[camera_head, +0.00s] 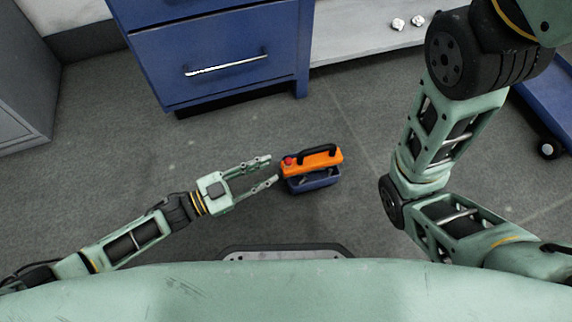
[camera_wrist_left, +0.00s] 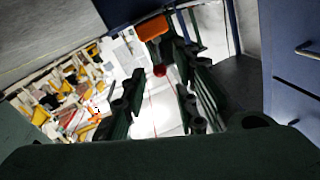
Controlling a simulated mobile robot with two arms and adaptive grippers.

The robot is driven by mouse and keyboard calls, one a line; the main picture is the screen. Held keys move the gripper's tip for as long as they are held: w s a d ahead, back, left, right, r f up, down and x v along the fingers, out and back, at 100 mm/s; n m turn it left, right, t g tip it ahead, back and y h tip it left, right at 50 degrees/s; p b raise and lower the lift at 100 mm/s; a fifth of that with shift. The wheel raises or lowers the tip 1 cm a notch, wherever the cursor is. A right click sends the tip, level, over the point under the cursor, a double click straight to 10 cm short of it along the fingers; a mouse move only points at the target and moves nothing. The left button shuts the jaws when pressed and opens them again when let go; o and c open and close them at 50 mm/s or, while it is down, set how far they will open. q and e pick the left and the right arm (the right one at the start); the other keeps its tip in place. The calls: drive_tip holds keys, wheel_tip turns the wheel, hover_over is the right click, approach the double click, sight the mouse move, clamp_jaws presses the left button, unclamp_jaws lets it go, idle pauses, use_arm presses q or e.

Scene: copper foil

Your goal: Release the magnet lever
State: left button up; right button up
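An orange block with a black handle (camera_head: 318,159) stands on the floor, on or just over a small dark blue bin (camera_head: 315,182). A red knob (camera_head: 289,161) is at its left end; I take it for the lever's end. My left gripper (camera_head: 272,169) is open and empty, its fingertips just left of the knob with a small gap. In the left wrist view the orange block (camera_wrist_left: 153,28) and the red knob (camera_wrist_left: 159,70) show between and beyond the two spread fingers (camera_wrist_left: 158,100). My right arm is at the right; its gripper is not in view.
A blue drawer cabinet (camera_head: 215,50) stands behind, with a pale shelf or ledge (camera_head: 370,45) to its right. A grey cabinet (camera_head: 20,100) is at the far left and a blue wheeled cart (camera_head: 551,110) at the right. Grey floor around the bin is clear.

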sight(287, 162)
use_arm(q)
drive_tip(key=b+x, duration=0.3)
drive_tip(key=x, duration=0.2)
drive_tip(key=shift+w+d+f, duration=0.1)
drive_tip(key=shift+d+f, duration=0.05)
drive_tip(key=shift+d, duration=0.1)
drive_tip(key=shift+w+d, duration=0.3)
drive_tip(key=shift+d, duration=0.35)
drive_tip(key=shift+c, duration=0.6)
clamp_jaws()
